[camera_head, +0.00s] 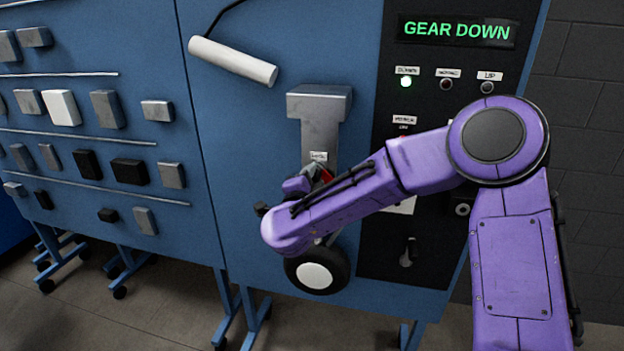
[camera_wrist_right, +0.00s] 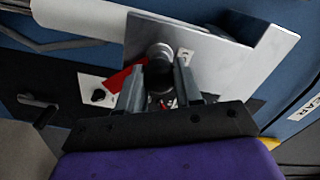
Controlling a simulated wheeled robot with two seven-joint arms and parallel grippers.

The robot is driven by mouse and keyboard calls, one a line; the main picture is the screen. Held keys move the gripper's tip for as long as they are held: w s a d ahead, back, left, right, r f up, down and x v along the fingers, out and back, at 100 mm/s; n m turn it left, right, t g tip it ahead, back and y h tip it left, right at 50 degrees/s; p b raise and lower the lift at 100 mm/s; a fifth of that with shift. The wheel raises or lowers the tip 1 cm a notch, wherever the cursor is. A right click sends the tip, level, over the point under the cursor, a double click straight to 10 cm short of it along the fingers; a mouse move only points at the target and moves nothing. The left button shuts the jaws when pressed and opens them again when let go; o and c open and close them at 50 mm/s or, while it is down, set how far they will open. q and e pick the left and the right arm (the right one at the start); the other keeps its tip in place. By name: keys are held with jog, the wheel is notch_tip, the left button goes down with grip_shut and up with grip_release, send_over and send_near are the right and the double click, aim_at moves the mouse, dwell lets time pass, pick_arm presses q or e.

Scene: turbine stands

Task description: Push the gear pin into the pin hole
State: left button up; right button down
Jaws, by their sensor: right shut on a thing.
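The grey landing gear strut (camera_head: 320,108) stands on the blue panel, with a black wheel (camera_head: 341,272) at its foot. My right gripper (camera_head: 318,172) is at the strut's middle, partly hidden by my purple arm. In the right wrist view, its two fingers (camera_wrist_right: 158,88) are shut on the gear pin (camera_wrist_right: 159,72), a dark round piece facing the strut's bare metal face (camera_wrist_right: 222,62). A red tag (camera_wrist_right: 122,77) hangs beside the pin and also shows in the head view (camera_head: 327,176). The pin hole is hidden, and I cannot tell how deep the pin sits.
A black control panel (camera_head: 388,250) to the right carries a lit "GEAR DOWN" sign (camera_head: 457,31) and a glowing green lamp (camera_head: 406,82). A white tube (camera_head: 233,61) is at upper left. Several grey, black and white blocks sit on the left panel.

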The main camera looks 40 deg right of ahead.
jog(key=shift+w+d+r, duration=0.1)
jog(key=shift+r, duration=0.3)
jog(key=c, duration=0.9)
grip_release()
jog(key=shift+o, duration=1.1)
jog(key=shift+w+d+f, duration=0.15)
jog(key=shift+d+f, duration=0.05)
jog(key=shift+w+d+f, duration=0.1)
jog(key=shift+d+f, duration=0.05)
jog(key=shift+f, duration=0.05)
jog(key=shift+o, duration=0.9)
jog(key=shift+s+a+r, duration=0.1)
jog(key=shift+s+a, duration=0.1)
jog(key=shift+a, duration=0.05)
jog(key=v, duration=0.7)
